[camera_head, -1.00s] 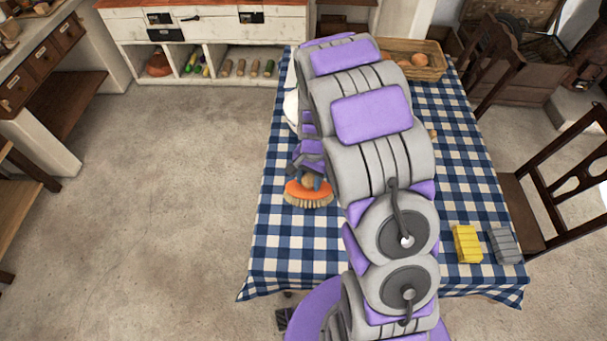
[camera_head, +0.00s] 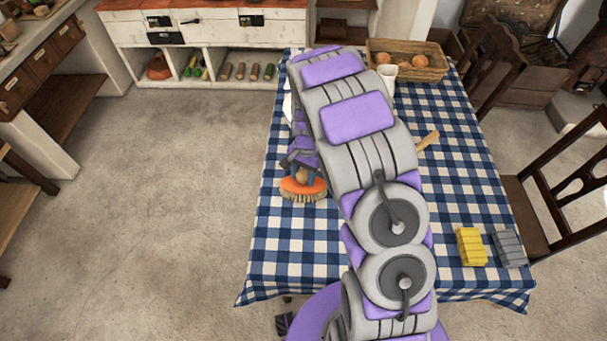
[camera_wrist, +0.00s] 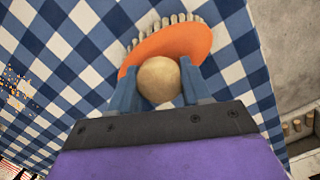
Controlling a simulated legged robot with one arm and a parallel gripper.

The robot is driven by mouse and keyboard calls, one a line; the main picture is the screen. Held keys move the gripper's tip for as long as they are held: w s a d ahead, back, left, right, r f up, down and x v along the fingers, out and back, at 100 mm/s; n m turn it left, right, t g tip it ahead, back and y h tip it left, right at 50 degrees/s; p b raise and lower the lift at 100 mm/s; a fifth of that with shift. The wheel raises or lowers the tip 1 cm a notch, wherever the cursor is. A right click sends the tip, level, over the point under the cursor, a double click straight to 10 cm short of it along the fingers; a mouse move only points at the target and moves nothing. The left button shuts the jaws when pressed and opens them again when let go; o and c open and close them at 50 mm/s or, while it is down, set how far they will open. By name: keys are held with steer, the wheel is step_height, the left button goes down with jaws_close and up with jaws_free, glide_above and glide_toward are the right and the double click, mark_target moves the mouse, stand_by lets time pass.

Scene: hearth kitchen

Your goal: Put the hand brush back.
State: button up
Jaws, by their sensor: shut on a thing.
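The hand brush (camera_head: 302,190) has an orange head, pale bristles and a round wooden knob. My gripper (camera_head: 302,175) is shut on the knob, near the left edge of the table with the blue checked cloth (camera_head: 300,245). In the wrist view the brush's orange head (camera_wrist: 170,42) shows beyond the knob (camera_wrist: 159,79), and the blue fingers of my gripper (camera_wrist: 160,90) press on both sides of the knob. The bristles point away from the fingers. I cannot tell how high the brush is above the cloth.
A white cup (camera_head: 387,76) and a wicker basket (camera_head: 420,66) stand at the table's far end. A yellow block (camera_head: 471,246) and a grey block (camera_head: 508,248) lie front right. A white cabinet (camera_head: 200,40) with open compartments stands at the back. The floor to the left is clear.

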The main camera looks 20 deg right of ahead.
steer(key=o, duration=1.3)
steer(key=shift+f, duration=0.1)
step_height(320, 180, up, 12)
steer(key=w+d+f+p, duration=0.1)
steer(key=p, duration=0.2)
steer(key=s+r+n, duration=0.2)
steer(key=s+r, duration=0.6)
steer(key=r, duration=0.2)
steer(key=s+r+n, duration=0.2)
steer(key=s, duration=0.7)
steer(key=s+r+n, duration=0.2)
steer(key=s+r, duration=0.1)
steer(key=s, duration=0.6)
steer(key=s+a+r+n+h, duration=0.1)
steer(key=s+r+n, duration=0.1)
steer(key=s, duration=0.7)
steer(key=shift+s+a+r+n, duration=0.1)
steer(key=shift+s+r+n, duration=0.15)
steer(key=shift+n, duration=0.05)
